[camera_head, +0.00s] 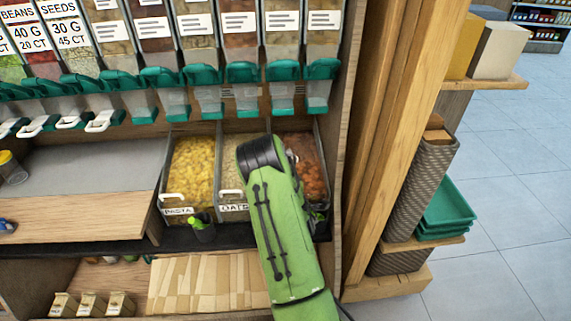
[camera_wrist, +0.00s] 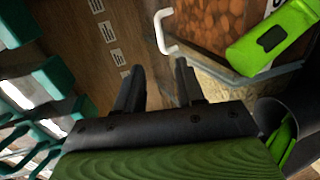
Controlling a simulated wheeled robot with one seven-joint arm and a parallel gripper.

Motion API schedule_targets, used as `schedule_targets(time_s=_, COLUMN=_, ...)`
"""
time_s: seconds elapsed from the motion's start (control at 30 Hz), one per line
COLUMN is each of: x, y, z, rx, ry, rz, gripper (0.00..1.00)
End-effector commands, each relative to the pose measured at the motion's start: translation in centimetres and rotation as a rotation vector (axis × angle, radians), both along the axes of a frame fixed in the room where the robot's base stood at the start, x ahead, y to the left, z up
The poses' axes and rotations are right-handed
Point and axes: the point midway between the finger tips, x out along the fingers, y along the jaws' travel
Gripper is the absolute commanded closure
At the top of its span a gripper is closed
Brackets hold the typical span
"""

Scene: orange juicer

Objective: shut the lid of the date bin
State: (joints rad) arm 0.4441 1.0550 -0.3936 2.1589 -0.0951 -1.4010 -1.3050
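The bin (camera_head: 309,170) with red-brown, date-like contents is rightmost of the three bins in the head view; my green arm covers its left part. In the wrist view this bin (camera_wrist: 208,28) is at the upper right, with a white handle (camera_wrist: 163,34) at its left edge. How far its lid stands open I cannot tell. My gripper (camera_wrist: 160,66) has two dark fingers apart, with nothing between them. The handle is just beyond the fingertips in the picture, not between them. In the head view the fingers are hidden behind my arm.
The pasta bin (camera_head: 193,165) and oats bin (camera_head: 229,178) stand to the left. Green-handled dispensers (camera_head: 242,85) hang above. A wooden post (camera_head: 375,150) closes the right side. In the wrist view a dark cup (camera_wrist: 272,112) and a green object (camera_wrist: 270,38) are close on the right.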

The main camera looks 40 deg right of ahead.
Motion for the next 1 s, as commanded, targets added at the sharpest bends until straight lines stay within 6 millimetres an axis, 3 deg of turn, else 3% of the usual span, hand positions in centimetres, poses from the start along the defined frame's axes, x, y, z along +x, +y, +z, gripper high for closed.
schedule_targets(time_s=0.4, x=7.5, y=-6.3, z=-2.3, rx=0.002, ry=-0.002, rz=-0.001, gripper=0.62)
schedule_targets(time_s=0.6, x=8.9, y=-7.4, z=-2.5, rx=0.004, ry=-0.002, rz=-0.001, gripper=0.62)
schedule_targets(time_s=0.83, x=8.9, y=-7.4, z=-2.4, rx=0.004, ry=0.000, rz=-0.001, gripper=0.62)
schedule_targets(time_s=1.0, x=8.9, y=-7.4, z=-2.4, rx=0.004, ry=0.000, rz=-0.001, gripper=0.88)
